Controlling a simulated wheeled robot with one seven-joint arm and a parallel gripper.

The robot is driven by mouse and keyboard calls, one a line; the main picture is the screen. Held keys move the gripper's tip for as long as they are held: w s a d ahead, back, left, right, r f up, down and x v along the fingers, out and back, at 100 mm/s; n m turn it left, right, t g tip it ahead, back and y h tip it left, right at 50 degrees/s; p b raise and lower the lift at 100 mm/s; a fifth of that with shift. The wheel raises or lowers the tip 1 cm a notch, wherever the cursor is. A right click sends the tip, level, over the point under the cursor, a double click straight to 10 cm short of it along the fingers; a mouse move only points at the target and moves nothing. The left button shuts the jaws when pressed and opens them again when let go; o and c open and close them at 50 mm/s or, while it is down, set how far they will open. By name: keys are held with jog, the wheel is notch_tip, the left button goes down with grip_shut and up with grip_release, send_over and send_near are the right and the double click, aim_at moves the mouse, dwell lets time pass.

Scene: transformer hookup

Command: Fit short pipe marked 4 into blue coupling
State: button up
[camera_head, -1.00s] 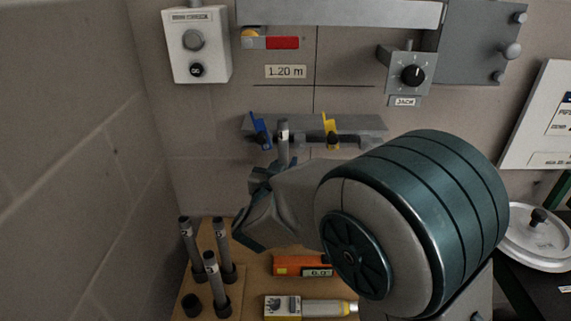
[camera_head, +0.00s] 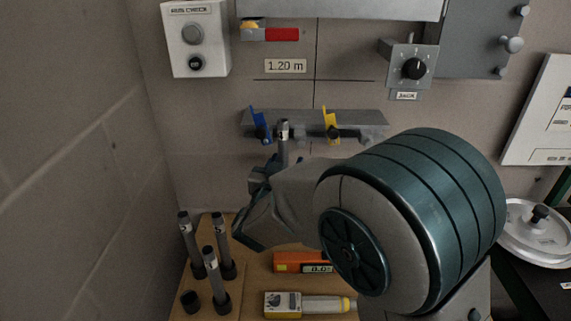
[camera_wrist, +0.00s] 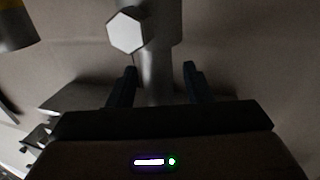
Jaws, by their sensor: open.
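A short grey pipe (camera_head: 283,152) with a white label stands upright at the wall bracket, just right of its blue lever (camera_head: 258,126). The label's number is too small to read. My gripper (camera_head: 275,170) is open around the pipe's lower part. In the wrist view, the pipe (camera_wrist: 158,85) runs between the two dark fingers of my gripper (camera_wrist: 160,75), with a gap on each side. The pipe's lower end is hidden behind my gripper.
The grey bracket (camera_head: 360,122) also carries a yellow lever (camera_head: 331,124). Below left, three pipes (camera_head: 213,270) stand in dark holders on a wooden board; another holder (camera_head: 190,302) is empty. An orange device (camera_head: 290,262) and a yellow-and-grey tool (camera_head: 310,305) lie right of them.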

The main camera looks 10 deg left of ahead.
aim_at(285, 146)
jog(key=shift+r, duration=0.1)
notch_tip(285, 146, up, 5)
jog(key=p, duration=0.4)
dwell(0.3)
jog(key=s+b, duration=0.1)
jog(key=s, duration=1.2)
jog(key=shift+s+a, duration=0.2)
jog(key=shift+s, duration=0.2)
